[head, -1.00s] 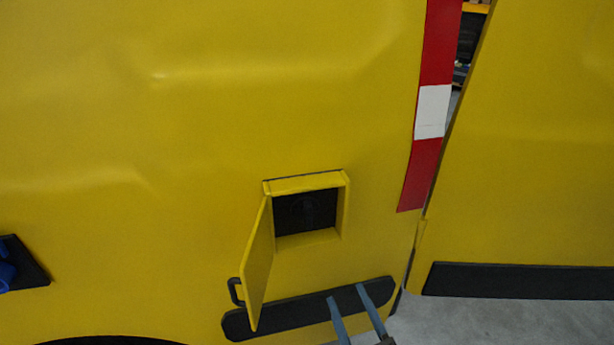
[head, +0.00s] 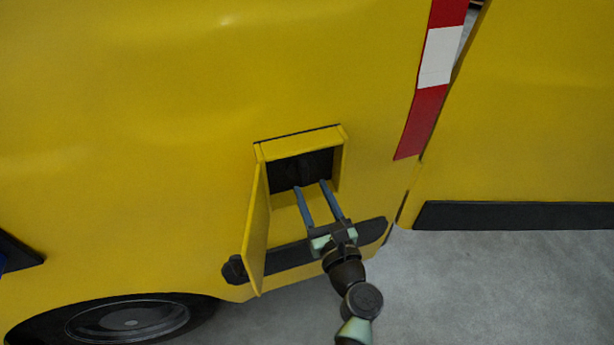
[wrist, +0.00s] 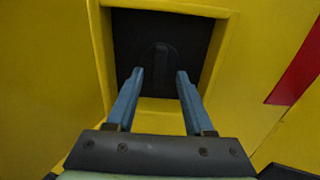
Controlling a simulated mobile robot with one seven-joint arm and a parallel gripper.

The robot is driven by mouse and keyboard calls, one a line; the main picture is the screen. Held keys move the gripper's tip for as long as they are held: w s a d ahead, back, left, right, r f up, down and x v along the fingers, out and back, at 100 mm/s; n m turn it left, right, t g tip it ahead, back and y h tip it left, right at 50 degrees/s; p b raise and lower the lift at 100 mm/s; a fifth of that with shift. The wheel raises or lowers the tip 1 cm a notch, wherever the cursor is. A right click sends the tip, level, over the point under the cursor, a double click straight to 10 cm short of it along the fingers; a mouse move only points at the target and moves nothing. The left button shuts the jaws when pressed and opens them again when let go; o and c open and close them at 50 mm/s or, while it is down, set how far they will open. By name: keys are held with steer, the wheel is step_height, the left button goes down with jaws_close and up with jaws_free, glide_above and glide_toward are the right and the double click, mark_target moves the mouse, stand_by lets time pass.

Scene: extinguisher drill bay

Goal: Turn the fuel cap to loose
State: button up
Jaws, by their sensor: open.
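The fuel cap (wrist: 158,62) is a dark round cap with an upright ridge, set in the dark back of a yellow recess in the van's side. In the head view the cap (head: 306,170) is dim and hard to make out. The fuel door (head: 255,228) hangs open on the left of the recess. My gripper (head: 309,184) is open and empty, its two blue fingers pointing into the recess opening. In the wrist view the fingertips (wrist: 160,72) lie either side of the ridge's lower part, seemingly short of it; I cannot tell the exact gap.
The yellow recess frame (head: 340,165) closely surrounds the fingers. A dark bumper strip (head: 370,232) runs below. A red and white stripe (head: 436,58) is on the right. A wheel (head: 128,320) is at lower left. Grey floor (head: 480,290) is clear at lower right.

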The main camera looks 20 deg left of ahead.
mark_target(305, 176)
steer(key=x, duration=0.4)
jaws_close()
stand_by(0.4)
